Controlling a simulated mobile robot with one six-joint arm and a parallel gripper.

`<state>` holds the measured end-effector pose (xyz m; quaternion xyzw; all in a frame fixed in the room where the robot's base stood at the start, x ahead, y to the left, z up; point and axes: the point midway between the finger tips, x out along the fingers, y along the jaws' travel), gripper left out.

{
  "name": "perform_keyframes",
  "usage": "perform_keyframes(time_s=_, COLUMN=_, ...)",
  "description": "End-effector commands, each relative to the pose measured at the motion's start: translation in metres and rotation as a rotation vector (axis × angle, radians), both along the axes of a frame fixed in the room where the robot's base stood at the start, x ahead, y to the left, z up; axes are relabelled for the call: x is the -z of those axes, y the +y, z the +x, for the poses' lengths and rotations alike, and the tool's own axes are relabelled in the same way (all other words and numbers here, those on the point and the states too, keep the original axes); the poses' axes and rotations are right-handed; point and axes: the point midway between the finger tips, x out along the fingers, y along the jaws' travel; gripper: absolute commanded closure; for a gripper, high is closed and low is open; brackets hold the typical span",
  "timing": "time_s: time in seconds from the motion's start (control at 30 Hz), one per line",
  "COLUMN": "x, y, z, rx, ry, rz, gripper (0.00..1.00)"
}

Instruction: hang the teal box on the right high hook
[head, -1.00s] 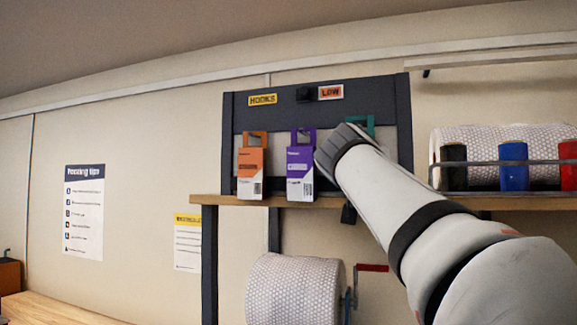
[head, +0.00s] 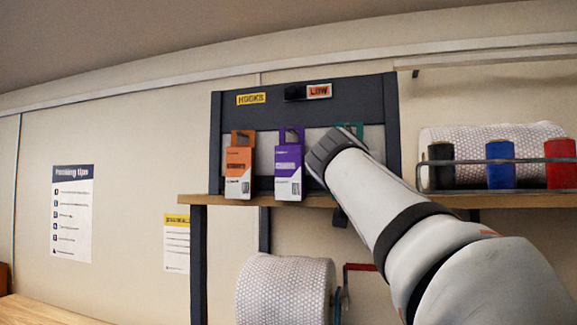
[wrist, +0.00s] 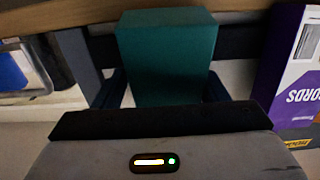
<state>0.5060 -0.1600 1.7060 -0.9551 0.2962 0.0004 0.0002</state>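The teal box (wrist: 165,55) fills the upper middle of the wrist view, between the two fingers of my gripper (wrist: 160,88). The fingers lie along both sides of it and appear closed on it. In the head view only the teal top part of the box (head: 352,128) shows above my wrist, in front of the hook rack (head: 390,110) on its right side. The rest of the box, the fingers and the hook there are hidden by my arm.
A purple box (head: 289,170) hangs just left of my gripper, and an orange box (head: 239,168) hangs farther left. A shelf (head: 430,201) runs below them. Black, blue (head: 500,165) and red rolls stand to the right.

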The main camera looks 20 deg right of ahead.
Motion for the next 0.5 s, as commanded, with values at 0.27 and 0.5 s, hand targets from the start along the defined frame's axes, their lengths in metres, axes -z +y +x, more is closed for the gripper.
perform_keyframes(time_s=0.27, x=-0.0016, y=0.0021, z=0.0035, rx=-0.01, ry=-0.005, rz=-0.001, gripper=0.22)
perform_keyframes(time_s=0.5, x=-0.0024, y=0.0069, z=-0.0029, rx=-0.013, ry=-0.011, rz=-0.002, gripper=0.22)
